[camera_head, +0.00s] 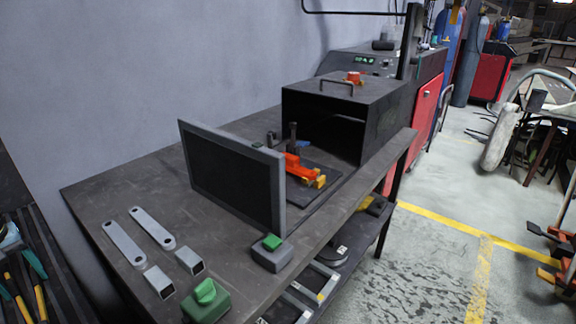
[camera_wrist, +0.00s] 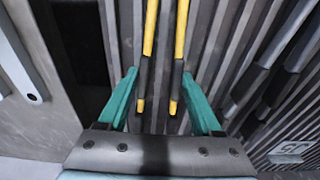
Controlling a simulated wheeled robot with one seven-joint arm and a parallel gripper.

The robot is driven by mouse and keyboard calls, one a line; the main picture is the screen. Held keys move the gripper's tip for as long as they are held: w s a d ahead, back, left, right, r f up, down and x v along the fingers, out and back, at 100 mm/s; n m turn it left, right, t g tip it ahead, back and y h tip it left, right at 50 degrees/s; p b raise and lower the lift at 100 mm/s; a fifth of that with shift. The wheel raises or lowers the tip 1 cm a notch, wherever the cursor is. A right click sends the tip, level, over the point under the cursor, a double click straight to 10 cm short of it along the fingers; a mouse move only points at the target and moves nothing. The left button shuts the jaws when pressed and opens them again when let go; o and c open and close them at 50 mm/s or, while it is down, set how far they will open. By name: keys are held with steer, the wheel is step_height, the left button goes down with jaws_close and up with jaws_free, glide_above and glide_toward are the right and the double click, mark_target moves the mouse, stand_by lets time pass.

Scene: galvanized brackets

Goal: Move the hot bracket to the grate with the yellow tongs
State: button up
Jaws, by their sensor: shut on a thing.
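My gripper (camera_wrist: 159,72) has green fingers and is shut on the yellow tongs (camera_wrist: 151,35), with one finger beside each arm. In the head view the green fingers and the tongs (camera_head: 41,296) show at the lower left. The tongs are over dark parallel slats (camera_wrist: 220,45), which may be the grate; their far ends are out of the wrist view. An orange-red piece with yellow-orange blocks (camera_head: 297,168) lies on a dark plate before the open box. It may be the hot bracket, but I cannot tell for sure. It is far from my gripper.
A dark framed panel (camera_head: 235,170) stands upright on the workbench (camera_head: 95,205), partly screening the orange piece. The black box (camera_head: 390,110) stands behind. Several grey metal pieces (camera_head: 124,243) and two green-topped blocks (camera_head: 271,252) are on the bench's near part.

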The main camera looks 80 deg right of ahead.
step_height(320, 180, up, 12)
steer(key=p, duration=0.9)
steer(key=s+a+r+p, duration=0.2)
steer(key=s+a+r, duration=0.4)
steer(key=s+a, duration=0.2)
steer(key=shift+s, duration=0.45)
steer(key=shift+a, duration=0.1)
